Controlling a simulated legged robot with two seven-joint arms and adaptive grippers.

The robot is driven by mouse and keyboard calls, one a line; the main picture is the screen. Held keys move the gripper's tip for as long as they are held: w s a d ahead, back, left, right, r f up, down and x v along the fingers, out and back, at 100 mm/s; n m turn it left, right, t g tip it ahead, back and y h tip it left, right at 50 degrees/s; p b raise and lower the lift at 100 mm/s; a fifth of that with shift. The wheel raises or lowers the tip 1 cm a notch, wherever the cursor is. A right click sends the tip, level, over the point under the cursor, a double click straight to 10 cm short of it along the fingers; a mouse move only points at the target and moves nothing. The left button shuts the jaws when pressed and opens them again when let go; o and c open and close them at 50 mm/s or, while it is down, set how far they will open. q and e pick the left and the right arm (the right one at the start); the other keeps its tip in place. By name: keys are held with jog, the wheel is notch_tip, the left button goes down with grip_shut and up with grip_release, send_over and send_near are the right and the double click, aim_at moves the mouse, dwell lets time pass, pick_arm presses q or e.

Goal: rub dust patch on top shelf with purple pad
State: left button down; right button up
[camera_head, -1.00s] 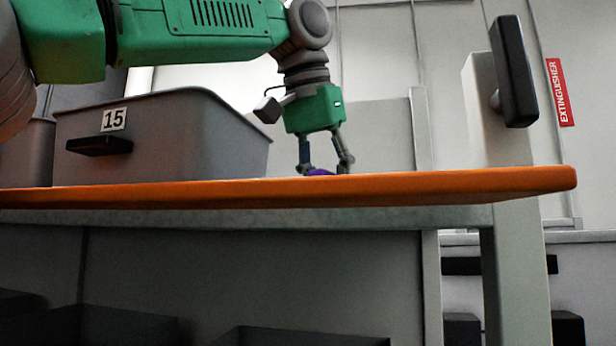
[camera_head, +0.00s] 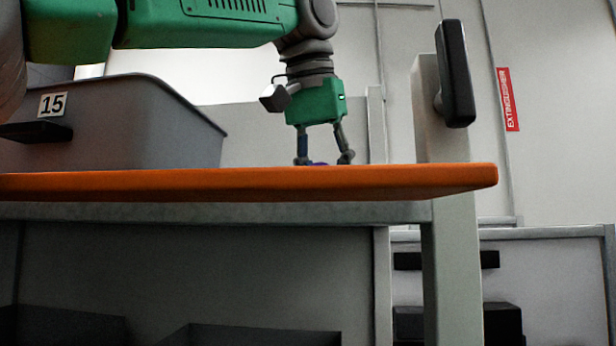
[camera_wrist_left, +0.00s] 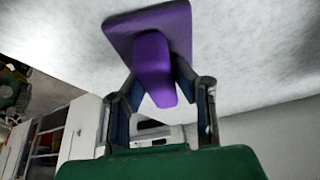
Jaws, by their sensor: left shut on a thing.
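My left gripper (camera_head: 323,160) points down at the top shelf (camera_head: 260,184), which has an orange front edge. Its fingers are shut on the handle of the purple pad (camera_wrist_left: 152,62). In the head view only a sliver of the pad (camera_head: 318,163) shows above the shelf edge. In the left wrist view the pad's flat plate lies against the pale grey, mottled shelf surface (camera_wrist_left: 245,60). I cannot make out a distinct dust patch. My right gripper is in neither view.
A grey bin (camera_head: 130,125) marked 15 stands on the shelf to the left of my gripper. A black handle (camera_head: 455,75) on a pale post rises behind the shelf's right end. A red extinguisher sign (camera_head: 508,99) is on the back wall. Dark bins sit below.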

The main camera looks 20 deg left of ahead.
pick_arm(q)
jog(key=shift+w+d+f, duration=0.1)
jog(key=shift+w+d, duration=0.1)
jog(key=shift+d, duration=0.35)
jog(key=shift+a+r, duration=0.1)
jog(key=shift+r, duration=0.1)
